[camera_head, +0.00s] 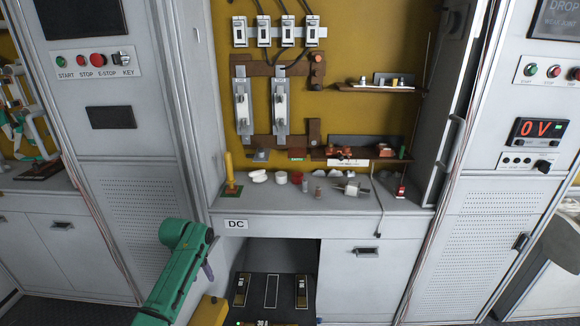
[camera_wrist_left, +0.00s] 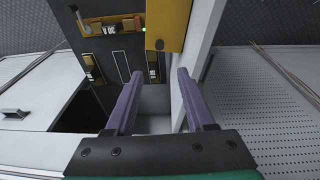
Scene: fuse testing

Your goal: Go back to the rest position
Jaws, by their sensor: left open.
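My left arm comes in green from the lower left in the head view. Its gripper (camera_head: 208,268) is mostly hidden behind the arm, left of the opening under the DC counter. In the left wrist view the two purple fingers (camera_wrist_left: 160,74) are apart with nothing between them. A dark fuse board (camera_head: 271,291) with a 30 A label and a small green light sits low in the opening. It also shows upside down beyond the fingers in the left wrist view (camera_wrist_left: 122,52). My right gripper is not in view.
The grey counter (camera_head: 290,215) holds small white and red parts and a yellow-handled lever (camera_head: 229,172). Two fuse holders hang on the yellow back panel (camera_head: 345,45). A yellow block (camera_wrist_left: 168,22) stands close to the fingers. A display (camera_head: 538,131) reads 0 V.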

